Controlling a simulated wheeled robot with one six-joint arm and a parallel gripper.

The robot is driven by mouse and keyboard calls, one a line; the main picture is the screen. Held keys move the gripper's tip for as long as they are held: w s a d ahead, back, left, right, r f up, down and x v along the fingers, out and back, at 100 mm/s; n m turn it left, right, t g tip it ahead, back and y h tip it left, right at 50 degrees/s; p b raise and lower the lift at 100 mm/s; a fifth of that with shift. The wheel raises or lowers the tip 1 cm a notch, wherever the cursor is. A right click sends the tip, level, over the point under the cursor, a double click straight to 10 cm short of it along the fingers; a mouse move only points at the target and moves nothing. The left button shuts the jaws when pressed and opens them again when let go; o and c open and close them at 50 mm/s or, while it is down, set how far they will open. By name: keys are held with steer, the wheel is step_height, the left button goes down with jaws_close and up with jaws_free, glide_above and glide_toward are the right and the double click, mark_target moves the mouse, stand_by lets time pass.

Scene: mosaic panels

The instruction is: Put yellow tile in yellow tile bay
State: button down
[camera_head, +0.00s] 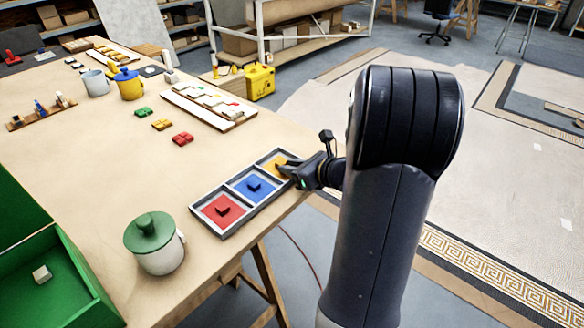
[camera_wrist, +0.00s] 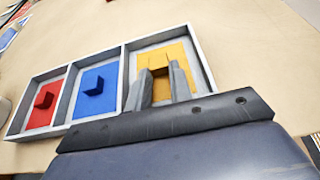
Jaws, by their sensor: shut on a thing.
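A grey tray (camera_head: 213,234) with three compartments lies near the table's right edge. The red tile (camera_head: 223,211) is in its near compartment and the blue tile (camera_head: 254,187) in its middle one. The yellow tile (camera_head: 275,172) is in or just over the far compartment, the yellow tile bay. It also shows in the wrist view (camera_wrist: 178,55), within that compartment's walls. My gripper (camera_wrist: 160,82) is shut on the yellow tile's raised knob, and its fingers point down into the compartment. I cannot tell whether the tile touches the compartment floor.
A white jar with a green lid (camera_head: 152,232) stands close to the tray's near end. A green crate (camera_head: 50,275) is at the near left. Small green, yellow and red pieces (camera_head: 162,124) lie farther back.

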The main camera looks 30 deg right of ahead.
steer(key=shift+f, duration=0.15)
steer(key=c, duration=1.3)
jaws_free()
steer(key=shift+r, duration=0.3)
steer(key=p+v, duration=0.1)
steer(key=v, duration=1.1)
